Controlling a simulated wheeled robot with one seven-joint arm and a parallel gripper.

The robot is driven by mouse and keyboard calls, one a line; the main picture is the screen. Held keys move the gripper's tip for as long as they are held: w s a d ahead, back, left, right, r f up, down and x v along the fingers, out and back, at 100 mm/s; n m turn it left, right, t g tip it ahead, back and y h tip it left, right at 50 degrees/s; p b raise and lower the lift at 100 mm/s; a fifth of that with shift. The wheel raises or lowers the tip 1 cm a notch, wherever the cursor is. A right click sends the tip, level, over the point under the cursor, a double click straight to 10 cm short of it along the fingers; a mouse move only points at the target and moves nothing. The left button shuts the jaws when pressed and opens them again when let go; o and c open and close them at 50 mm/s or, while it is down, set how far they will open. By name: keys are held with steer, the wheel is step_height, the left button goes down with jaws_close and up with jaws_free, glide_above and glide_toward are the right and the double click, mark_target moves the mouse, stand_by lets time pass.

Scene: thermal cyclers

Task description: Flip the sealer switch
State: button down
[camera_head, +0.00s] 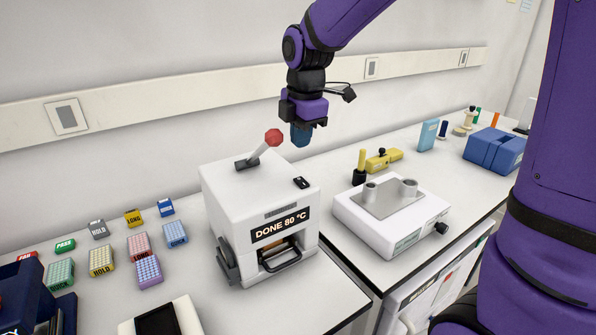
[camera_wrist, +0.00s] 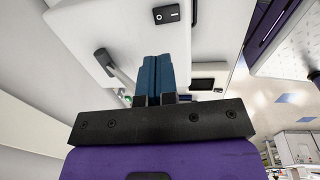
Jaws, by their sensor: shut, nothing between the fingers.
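The sealer (camera_head: 255,210) is a white box on the bench with a display reading "DONE 80 °C". Its small black switch (camera_head: 302,183) sits on the top face near the right edge. The switch also shows at the top edge of the wrist view (camera_wrist: 166,14), with a white mark on it. A lever with a red knob (camera_head: 273,137) rises from the sealer's top. My gripper (camera_head: 301,141) points down above and behind the switch, apart from it, with its blue fingers together and empty. In the wrist view the closed fingers (camera_wrist: 158,62) are below the switch.
The lever (camera_wrist: 118,72) stands close to the left of my fingers. A white device with a grey plate (camera_head: 390,199) stands right of the sealer. Several colored blocks (camera_head: 101,260) lie on the left bench. A blue box (camera_head: 494,150) is at the far right. The wall is behind.

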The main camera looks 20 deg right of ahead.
mark_target(301, 183)
steer(key=f, duration=0.6)
steer(key=w+f, duration=0.1)
steer(key=f, duration=0.2)
steer(key=shift+a, duration=0.1)
steer(key=shift+f, duration=0.15)
steer(key=shift+f, duration=0.15)
steer(key=shift+s, duration=0.75)
steer(key=shift+r, duration=0.2)
